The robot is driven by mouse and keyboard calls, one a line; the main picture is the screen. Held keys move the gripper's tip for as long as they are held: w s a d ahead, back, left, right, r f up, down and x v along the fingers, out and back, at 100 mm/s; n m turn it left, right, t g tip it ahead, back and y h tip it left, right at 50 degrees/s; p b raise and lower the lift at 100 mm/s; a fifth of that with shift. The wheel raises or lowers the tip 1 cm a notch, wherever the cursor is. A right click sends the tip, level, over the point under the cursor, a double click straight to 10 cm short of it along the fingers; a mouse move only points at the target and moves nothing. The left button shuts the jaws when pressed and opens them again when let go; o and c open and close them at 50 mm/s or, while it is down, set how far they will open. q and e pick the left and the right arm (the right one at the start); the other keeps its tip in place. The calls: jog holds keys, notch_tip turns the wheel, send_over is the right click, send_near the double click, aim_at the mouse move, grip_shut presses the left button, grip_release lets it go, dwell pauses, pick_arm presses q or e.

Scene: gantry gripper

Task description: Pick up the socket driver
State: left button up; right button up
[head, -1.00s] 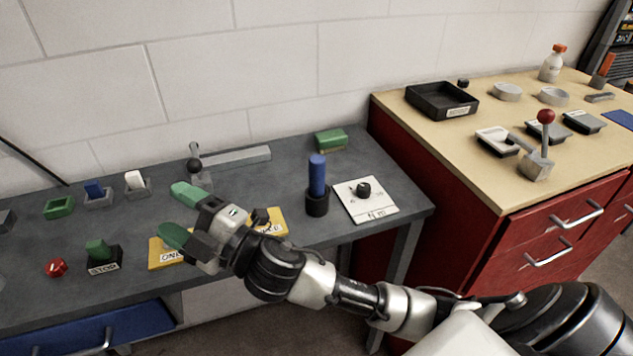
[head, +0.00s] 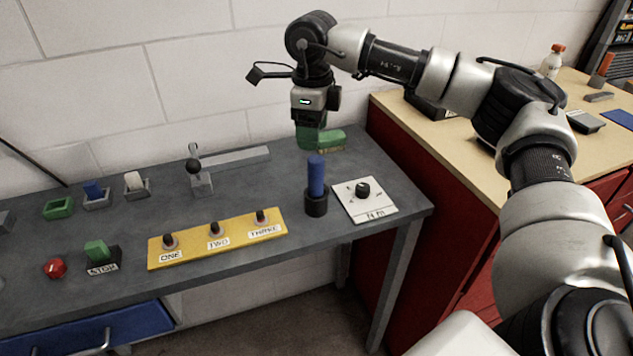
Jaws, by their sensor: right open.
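The socket driver appears to be the upright blue handle (head: 316,178) standing in a black round cup (head: 316,205) near the right part of the grey bench. My right gripper (head: 310,142) points down, with green fingertips just above the top of the blue handle in the picture. It is open and holds nothing that I can see. The fingers overlap each other from this side, and I cannot tell how far they are from the handle in depth. My left gripper is out of view.
A green block (head: 331,140) lies behind the fingertips. A white dial plate (head: 380,209) is right of the cup. A yellow panel with knobs (head: 192,253) is to the left. A grey lever fixture (head: 201,182) stands farther back. The red cabinet (head: 447,220) borders the bench.

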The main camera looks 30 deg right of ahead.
aim_at(316, 172)
notch_tip(316, 172, down, 5)
jog(key=shift+d+f+p, duration=0.1)
jog(key=shift+f+p, duration=0.05)
jog(key=shift+p, duration=0.15)
jog(key=f, duration=0.1)
jog(key=f+p, duration=0.1)
jog(key=f, duration=0.2)
jog(key=shift+s+d+f, duration=0.1)
jog(key=shift+s+d, duration=0.05)
jog(key=shift+s, duration=0.15)
jog(key=shift+f, duration=0.5)
jog(key=c, duration=0.9)
jog(key=shift+c, duration=0.8)
jog(key=shift+w+r, duration=0.1)
jog(key=shift+r, duration=0.05)
